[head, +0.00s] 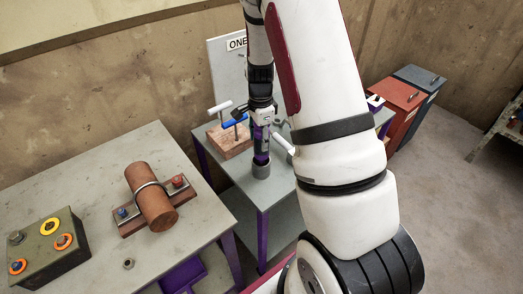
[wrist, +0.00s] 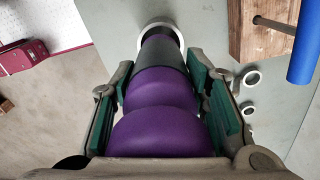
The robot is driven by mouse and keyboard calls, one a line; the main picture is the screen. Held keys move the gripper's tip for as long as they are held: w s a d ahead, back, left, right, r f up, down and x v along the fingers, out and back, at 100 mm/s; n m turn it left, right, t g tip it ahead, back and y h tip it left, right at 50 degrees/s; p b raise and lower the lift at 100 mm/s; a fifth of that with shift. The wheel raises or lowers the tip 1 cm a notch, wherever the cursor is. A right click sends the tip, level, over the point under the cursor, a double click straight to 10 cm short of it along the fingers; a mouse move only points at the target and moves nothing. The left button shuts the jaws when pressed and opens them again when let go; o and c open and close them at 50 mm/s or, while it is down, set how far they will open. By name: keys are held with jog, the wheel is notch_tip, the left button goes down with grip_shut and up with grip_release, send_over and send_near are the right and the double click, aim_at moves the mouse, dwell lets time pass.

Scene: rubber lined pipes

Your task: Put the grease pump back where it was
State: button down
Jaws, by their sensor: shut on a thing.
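The grease pump is purple with a dark grey section, and shows at the middle of the head view (head: 261,143) and in the wrist view (wrist: 160,130). My gripper (wrist: 165,95) is shut on it, with green finger pads on both sides of the purple body. The pump is upright near the front corner of the far table. A short grey round holder (head: 261,171) is at its lower end; in the wrist view a pale ring (wrist: 178,40) shows around that end. I cannot tell how deep the pump sits in it.
A wooden block (head: 228,141) with white and blue T-handled tools stands left of the pump. The far table (head: 238,179) has a sign behind it. The near table (head: 85,170) bears a clamped brown cylinder (head: 151,193) and a dark box (head: 46,248). Red and dark bins (head: 396,108) stand right.

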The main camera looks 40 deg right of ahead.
aim_at(260, 148)
jog(key=shift+f+p, duration=0.35)
jog(key=shift+f, duration=1.8)
jog(key=shift+f, duration=0.15)
jog(key=c, duration=0.9)
grip_release()
jog(key=shift+c, duration=0.2)
